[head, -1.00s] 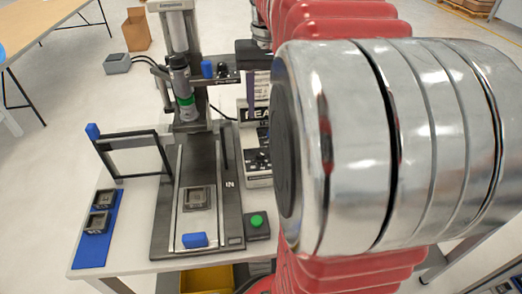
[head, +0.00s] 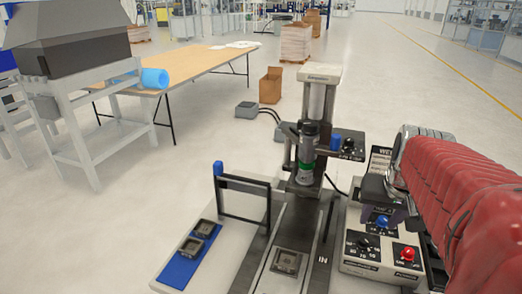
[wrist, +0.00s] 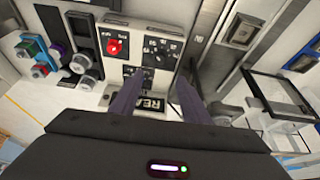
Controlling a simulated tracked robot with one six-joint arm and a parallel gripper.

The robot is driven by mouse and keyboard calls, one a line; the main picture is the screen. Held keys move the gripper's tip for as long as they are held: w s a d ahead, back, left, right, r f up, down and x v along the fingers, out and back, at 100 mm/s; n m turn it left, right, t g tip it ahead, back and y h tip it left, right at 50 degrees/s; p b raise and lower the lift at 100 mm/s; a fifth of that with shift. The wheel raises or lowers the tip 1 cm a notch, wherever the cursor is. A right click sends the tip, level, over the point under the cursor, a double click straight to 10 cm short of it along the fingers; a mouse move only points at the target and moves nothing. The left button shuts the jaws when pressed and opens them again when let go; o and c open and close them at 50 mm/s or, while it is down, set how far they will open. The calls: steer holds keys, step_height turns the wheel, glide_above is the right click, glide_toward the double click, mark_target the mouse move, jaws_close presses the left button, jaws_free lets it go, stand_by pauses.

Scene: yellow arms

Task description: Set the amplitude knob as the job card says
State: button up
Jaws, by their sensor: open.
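The white control box (head: 370,262) stands right of the press on the table. Its sloped face has a black knob (head: 363,243) on a marked dial, a blue knob (head: 382,222) and a red control (head: 407,254). I cannot read which is labelled amplitude.
The press (head: 312,140) with its column and dark base stands left of the box. A black frame (head: 243,199) stands beside it, and a blue mat (head: 187,257) holds small grey parts. My red arm fills the right side of the head view.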

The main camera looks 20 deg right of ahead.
mark_target(365, 239)
steer(key=x, duration=1.4)
steer(key=shift+s, duration=0.15)
steer(key=shift+r, duration=0.1)
steer(key=c, duration=1.1)
